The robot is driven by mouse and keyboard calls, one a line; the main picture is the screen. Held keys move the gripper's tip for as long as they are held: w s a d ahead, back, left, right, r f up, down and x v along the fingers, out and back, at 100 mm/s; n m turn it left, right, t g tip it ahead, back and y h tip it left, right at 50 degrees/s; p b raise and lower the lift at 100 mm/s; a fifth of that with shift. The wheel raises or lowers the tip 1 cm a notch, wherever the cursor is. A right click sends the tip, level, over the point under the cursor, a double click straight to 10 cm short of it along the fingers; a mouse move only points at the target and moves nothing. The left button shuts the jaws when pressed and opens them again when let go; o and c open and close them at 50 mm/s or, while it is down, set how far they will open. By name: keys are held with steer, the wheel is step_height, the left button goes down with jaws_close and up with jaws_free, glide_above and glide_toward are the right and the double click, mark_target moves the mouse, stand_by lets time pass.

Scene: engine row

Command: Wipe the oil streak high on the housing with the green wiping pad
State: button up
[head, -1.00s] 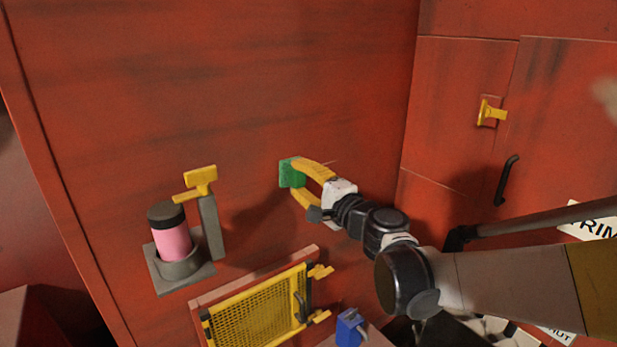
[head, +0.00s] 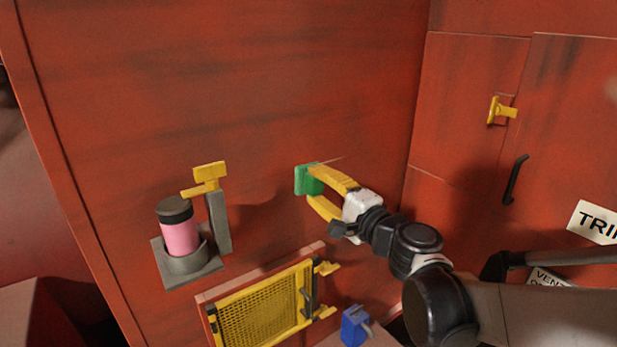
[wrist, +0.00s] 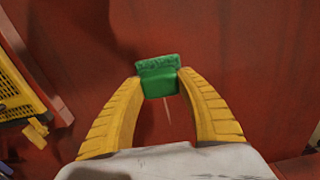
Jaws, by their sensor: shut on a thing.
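My gripper (head: 318,190) is shut on the green wiping pad (head: 304,181), with its two yellow fingers on either side of the pad. The pad is held up at the red housing (head: 230,110), face toward the panel; I cannot tell whether it touches. In the wrist view, the pad (wrist: 158,78) sits between the fingertips, with red housing behind it. A thin pale line shows on the housing beside the pad. Faint dark smears mark the panel, but I cannot tell which is the oil streak; the pad may hide part of it.
A pink cylinder (head: 179,233) in a grey holder, with a yellow-topped grey post (head: 218,220), stands out at left. A yellow mesh guard (head: 260,305) and a blue block (head: 354,327) are below. A yellow latch (head: 502,111) and black handle (head: 515,180) are at right. The upper panel is clear.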

steer(key=shift+s+d, duration=0.2)
steer(key=shift+v, duration=1.55)
steer(key=shift+w+a, duration=0.1)
